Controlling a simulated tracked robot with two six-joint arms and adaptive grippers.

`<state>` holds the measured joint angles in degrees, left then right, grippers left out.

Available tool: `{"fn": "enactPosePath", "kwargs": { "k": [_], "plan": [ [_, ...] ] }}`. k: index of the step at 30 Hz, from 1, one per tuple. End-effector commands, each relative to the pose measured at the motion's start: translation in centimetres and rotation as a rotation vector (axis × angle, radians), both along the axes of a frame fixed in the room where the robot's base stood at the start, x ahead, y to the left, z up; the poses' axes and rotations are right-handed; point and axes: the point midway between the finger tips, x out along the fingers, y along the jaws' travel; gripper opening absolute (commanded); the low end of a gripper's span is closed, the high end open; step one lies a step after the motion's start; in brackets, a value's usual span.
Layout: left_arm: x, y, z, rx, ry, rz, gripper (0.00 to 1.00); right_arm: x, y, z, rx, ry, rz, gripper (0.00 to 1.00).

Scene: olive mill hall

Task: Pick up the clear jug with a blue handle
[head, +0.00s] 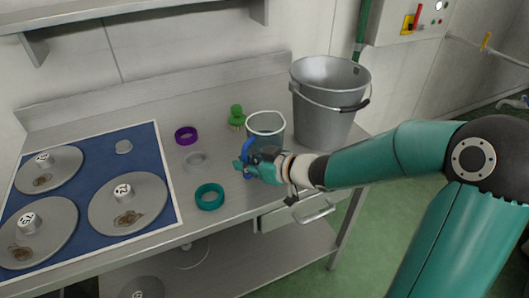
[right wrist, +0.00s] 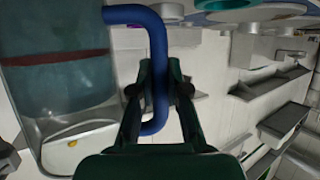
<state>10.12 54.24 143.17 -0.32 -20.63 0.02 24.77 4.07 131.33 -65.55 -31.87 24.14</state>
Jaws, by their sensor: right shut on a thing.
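The clear jug (head: 268,122) stands on the steel table, in front of the bucket. Its see-through body (right wrist: 70,95) fills the left of the right wrist view, with a dark red band around it. Its blue handle (head: 248,150) points toward the front left in the head view. My right gripper (head: 251,166) is shut on the blue handle (right wrist: 157,50); in the right wrist view its two fingers (right wrist: 160,85) sit on either side of the handle's upright bar. I cannot tell whether the jug is clear of the table. My left gripper is not in view.
A grey metal bucket (head: 322,115) stands close behind the jug. A green brush (head: 237,117), purple ring (head: 186,135), clear ring (head: 195,160) and teal ring (head: 209,196) lie left of it. A blue mat (head: 85,160) holds lidded discs. An open drawer (head: 290,212) juts out at the front.

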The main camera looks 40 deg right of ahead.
Motion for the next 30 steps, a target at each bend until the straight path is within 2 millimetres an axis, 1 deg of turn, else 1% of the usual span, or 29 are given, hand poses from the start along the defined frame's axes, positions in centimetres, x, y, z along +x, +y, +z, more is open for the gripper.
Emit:
{"fn": "enactPosePath", "kwargs": {
  "k": [1, 11, 17, 23, 30],
  "plan": [
    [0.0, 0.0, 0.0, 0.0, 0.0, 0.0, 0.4, 0.1, 0.0, 0.2, -0.002, -0.007, 0.002, 0.0],
    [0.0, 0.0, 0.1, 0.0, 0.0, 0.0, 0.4, 0.0, 0.0, 0.4, -0.001, -0.006, 0.001, 0.0],
    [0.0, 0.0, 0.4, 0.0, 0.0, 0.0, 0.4, 0.0, 0.0, 1.0, -0.002, -0.007, 0.002, 0.0],
    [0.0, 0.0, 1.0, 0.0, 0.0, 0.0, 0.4, 0.0, 0.0, 2.2, -0.002, -0.009, 0.001, 0.0],
    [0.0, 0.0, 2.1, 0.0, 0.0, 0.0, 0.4, 0.1, -0.1, 4.5, -0.003, -0.009, 0.0, 0.0]
  ]
}}
